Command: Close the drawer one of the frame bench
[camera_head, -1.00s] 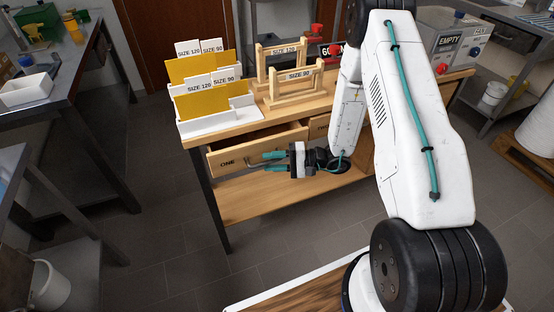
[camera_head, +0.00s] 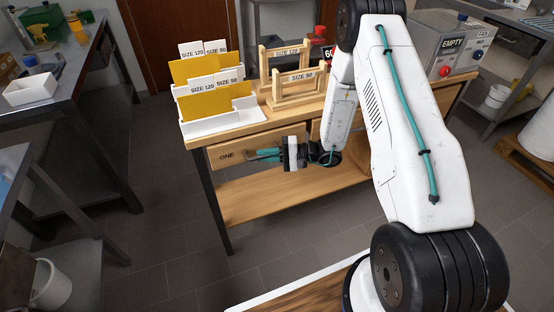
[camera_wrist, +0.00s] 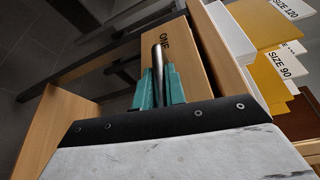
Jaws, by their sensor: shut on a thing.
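The frame bench (camera_head: 300,190) has a wooden top, dark legs and a lower shelf. Drawer one (camera_head: 221,157), marked ONE, sits under the top at the left; its front is nearly flush with the bench in the head view. In the wrist view the drawer front (camera_wrist: 180,60) shows with its metal bar handle (camera_wrist: 159,58). My gripper (camera_head: 262,155) has teal fingers and is shut on the handle; in the wrist view the fingers (camera_wrist: 159,88) lie on both sides of the bar. Part of the drawer front is hidden behind my gripper.
White racks with yellow sheets (camera_head: 200,98) and wooden frames (camera_head: 296,84) stand on the bench top. A second drawer (camera_head: 316,128) is mostly hidden by my arm. Dark tables stand at the left; grey floor lies clear before the bench.

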